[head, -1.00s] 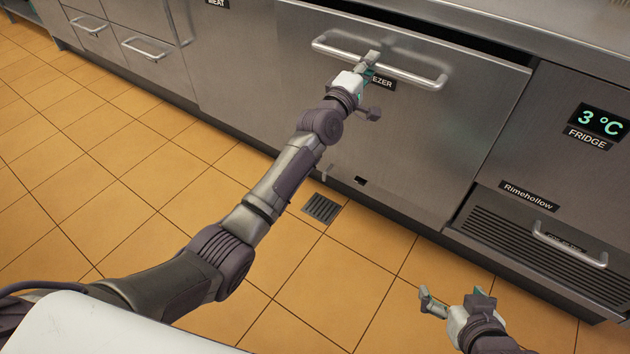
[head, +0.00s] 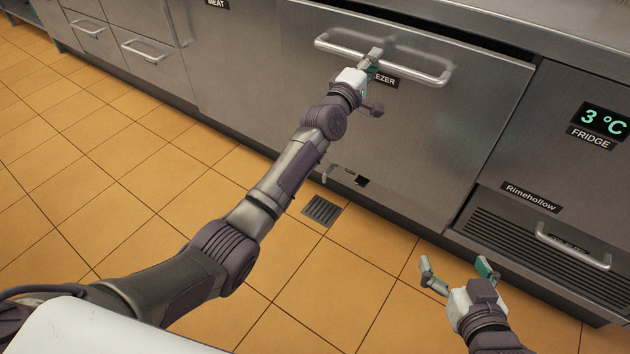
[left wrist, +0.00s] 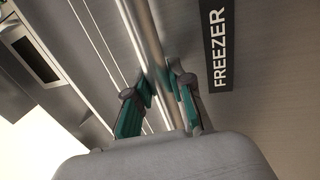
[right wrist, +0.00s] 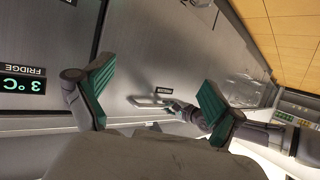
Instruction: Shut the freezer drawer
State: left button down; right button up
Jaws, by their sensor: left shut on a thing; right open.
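The freezer drawer (head: 420,140) is a wide steel front with a long horizontal bar handle (head: 415,74) near its top. A dark gap shows along its top edge, under the worktop. My left gripper (head: 372,60) is on the handle near its middle, partly over the FREEZER label (head: 387,81). In the left wrist view its two teal-padded fingers (left wrist: 162,103) are closed around the handle bar (left wrist: 150,45), beside the FREEZER label (left wrist: 216,45). My right gripper (head: 457,275) is open and empty, low in front of the fridge side. Its spread fingers also show in the right wrist view (right wrist: 153,95).
The fridge panel (head: 545,120) with its 3 °C display stands to the right, above a louvred lower unit (head: 530,250) with its own handle. Smaller drawers (head: 145,60) are at the far left. The tiled floor (head: 110,200) is clear, with a flush drain grate (head: 321,209).

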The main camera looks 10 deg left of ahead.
dwell(0.3)
pick_arm(q)
jog(key=shift+w+d+b, duration=0.1)
jog(key=shift+w+b, duration=0.25)
jog(key=shift+b, duration=0.1)
jog(key=shift+f+b+x, duration=0.15)
jog(key=shift+b+x, duration=0.65)
jog(key=shift+b, duration=0.2)
jog(key=shift+f+b+x, duration=0.15)
jog(key=shift+b+x, duration=0.65)
jog(key=shift+b, duration=0.2)
pick_arm(e)
notch_tip(320, 180, up, 18)
jog(key=s+a+t+y, duration=0.2)
jog(key=t+y, duration=0.2)
jog(key=t, duration=0.8)
jog(key=shift+s+r+t+y, duration=0.2)
jog(key=shift+t+y, duration=0.1)
jog(key=shift+t, duration=0.1)
pick_arm(q)
jog(key=shift+w, duration=0.1)
pick_arm(e)
jog(key=shift+s, duration=0.1)
